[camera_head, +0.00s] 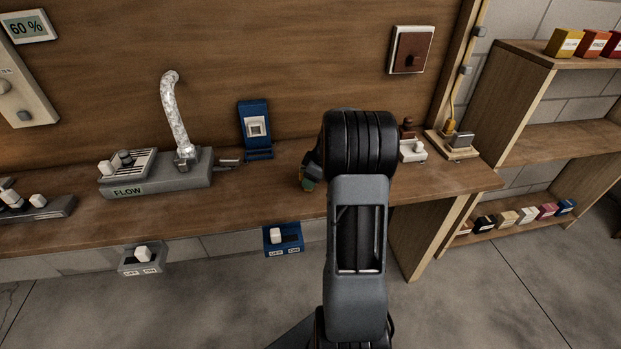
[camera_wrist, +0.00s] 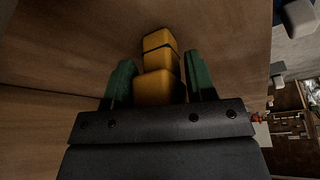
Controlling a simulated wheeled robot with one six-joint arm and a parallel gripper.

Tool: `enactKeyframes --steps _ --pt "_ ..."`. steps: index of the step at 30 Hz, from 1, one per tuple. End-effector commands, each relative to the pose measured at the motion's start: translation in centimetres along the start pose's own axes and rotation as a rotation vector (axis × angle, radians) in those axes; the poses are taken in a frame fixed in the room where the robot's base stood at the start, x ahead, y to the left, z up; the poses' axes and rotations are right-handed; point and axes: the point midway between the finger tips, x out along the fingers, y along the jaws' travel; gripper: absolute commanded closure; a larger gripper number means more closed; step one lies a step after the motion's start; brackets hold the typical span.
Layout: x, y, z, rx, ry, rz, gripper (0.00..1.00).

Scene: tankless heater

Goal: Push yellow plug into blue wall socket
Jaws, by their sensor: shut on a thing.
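The yellow plug (camera_wrist: 158,86) is a stack of blocky yellow parts with a dark band, seen in the wrist view. My gripper (camera_wrist: 160,68) has its two green fingers on either side of it and is shut on it. In the head view my gripper (camera_head: 307,181) shows only in part at the counter's front side, left of my arm; the plug is mostly hidden there. The blue wall socket (camera_head: 252,112) stands upright at the back of the counter, with a pale square face. It is apart from my gripper, to its left and farther back.
A grey FLOW unit (camera_head: 150,180) with a spout stands left of the socket on the wooden counter (camera_head: 235,200). A blue OFF/ON switch (camera_head: 284,238) sticks out from the counter's front. A white-based device (camera_head: 411,152) stands right of my arm. Shelves (camera_head: 560,132) rise farther right.

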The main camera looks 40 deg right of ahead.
Motion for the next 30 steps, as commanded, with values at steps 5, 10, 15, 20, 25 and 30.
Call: enactKeyframes --steps 5,10,15,20,25,30 --pt "-0.4 -0.3 0.0 0.005 -0.005 -0.013 1.00" --pt "-1.7 -0.1 -0.4 0.007 -0.003 -0.008 1.00" --pt "-2.9 0.0 -0.8 0.006 -0.002 -0.005 1.00" --pt "-3.9 0.0 -1.2 0.004 -0.002 -0.003 1.00" --pt "-4.9 0.0 -1.7 0.003 -0.001 -0.003 1.00" --pt "-5.9 0.0 -2.0 0.003 -0.001 -0.003 1.00"
